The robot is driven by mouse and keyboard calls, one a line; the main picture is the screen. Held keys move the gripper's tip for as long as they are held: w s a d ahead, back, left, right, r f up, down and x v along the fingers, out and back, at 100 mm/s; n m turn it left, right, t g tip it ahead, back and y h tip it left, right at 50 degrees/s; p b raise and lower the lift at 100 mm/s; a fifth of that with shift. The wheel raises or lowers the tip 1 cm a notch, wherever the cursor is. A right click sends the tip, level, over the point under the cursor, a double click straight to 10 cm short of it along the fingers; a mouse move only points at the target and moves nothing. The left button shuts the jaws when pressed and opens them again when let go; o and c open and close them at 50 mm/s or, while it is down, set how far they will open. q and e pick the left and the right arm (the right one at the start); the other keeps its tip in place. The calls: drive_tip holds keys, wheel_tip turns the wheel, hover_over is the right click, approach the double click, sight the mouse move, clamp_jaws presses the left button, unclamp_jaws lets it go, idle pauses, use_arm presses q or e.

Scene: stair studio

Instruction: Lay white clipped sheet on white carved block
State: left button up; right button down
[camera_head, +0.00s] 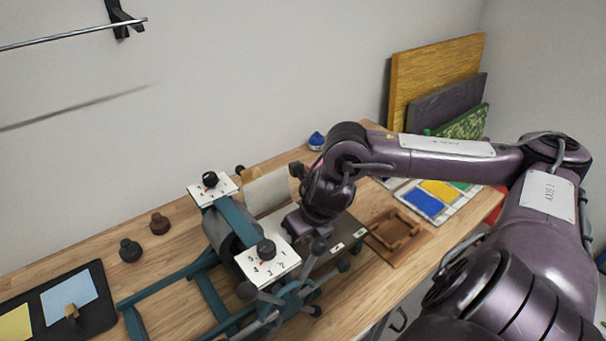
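A pale, whitish sheet (268,191) stands tilted up behind the press, with a small tan piece, perhaps its clip, at its upper left edge. My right arm comes in from the right, and its gripper (302,224) points down just right of the sheet, over the dark press bed (338,240). Its fingertips are too dark and covered to tell whether they are open or hold anything. I cannot make out a white carved block; the bed is partly hidden by the arm and press. My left gripper is out of view.
The teal press (232,222) with white dial plates and handles fills the middle. A wooden frame (397,229) lies right of it. A black mat (100,320) with blue and yellow sheets is at lower left. Two dark knobs (130,249) stand nearby. Boards (430,75) lean on the wall.

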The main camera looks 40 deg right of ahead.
idle(0.3)
drive_tip(key=c, duration=1.2)
unclamp_jaws()
drive_tip(key=shift+c, duration=0.2)
drive_tip(key=shift+r+p, duration=3.35)
drive_tip(key=shift+r, duration=0.65)
drive_tip(key=shift+f, duration=0.1)
